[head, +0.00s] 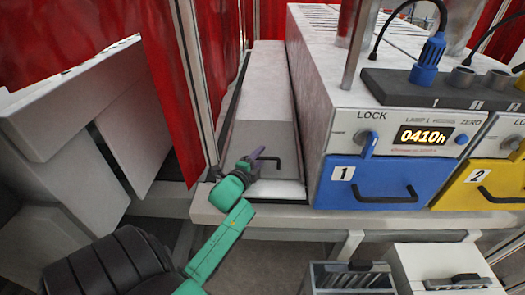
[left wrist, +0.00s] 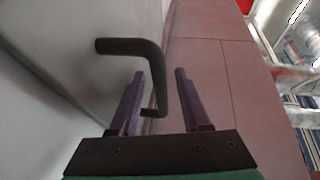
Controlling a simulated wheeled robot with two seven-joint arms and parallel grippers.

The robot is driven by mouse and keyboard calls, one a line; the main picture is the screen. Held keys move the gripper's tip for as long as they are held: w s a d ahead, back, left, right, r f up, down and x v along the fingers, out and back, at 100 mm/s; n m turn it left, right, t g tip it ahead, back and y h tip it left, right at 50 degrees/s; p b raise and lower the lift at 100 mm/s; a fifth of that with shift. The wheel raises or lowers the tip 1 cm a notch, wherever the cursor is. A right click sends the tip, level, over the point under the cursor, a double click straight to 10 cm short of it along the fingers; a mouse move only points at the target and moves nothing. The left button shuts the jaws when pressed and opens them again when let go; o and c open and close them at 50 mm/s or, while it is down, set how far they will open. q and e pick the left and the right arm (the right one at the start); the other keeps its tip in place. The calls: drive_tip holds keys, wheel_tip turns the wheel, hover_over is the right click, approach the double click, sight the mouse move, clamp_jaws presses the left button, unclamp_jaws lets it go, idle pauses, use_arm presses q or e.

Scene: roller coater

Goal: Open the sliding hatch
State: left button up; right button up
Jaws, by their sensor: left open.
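The sliding hatch (head: 262,135) is a grey panel left of the machine, with a black bar handle (head: 275,163) low on its front. In the left wrist view, the bent handle (left wrist: 150,55) sticks out from the pale hatch surface (left wrist: 50,45). My left gripper (head: 259,158) is at the handle in the head view. Its purple fingers (left wrist: 159,74) are open in the left wrist view, and part of the handle lies between them without being clamped. Whether a finger touches the bar I cannot tell. My right gripper is not in view.
A blue drawer (head: 370,183) marked 1 and a yellow drawer (head: 487,185) marked 2 are to the right, under a control panel. A red curtain (head: 165,90) and a metal post stand close on the left. A grey ledge (head: 290,219) runs below the hatch.

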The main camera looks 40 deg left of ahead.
use_arm(q)
drive_tip(key=shift+x, duration=1.2)
drive_tip(key=shift+s, duration=0.25)
drive_tip(key=shift+c, duration=0.4)
drive_tip(key=shift+w, duration=0.1)
clamp_jaws()
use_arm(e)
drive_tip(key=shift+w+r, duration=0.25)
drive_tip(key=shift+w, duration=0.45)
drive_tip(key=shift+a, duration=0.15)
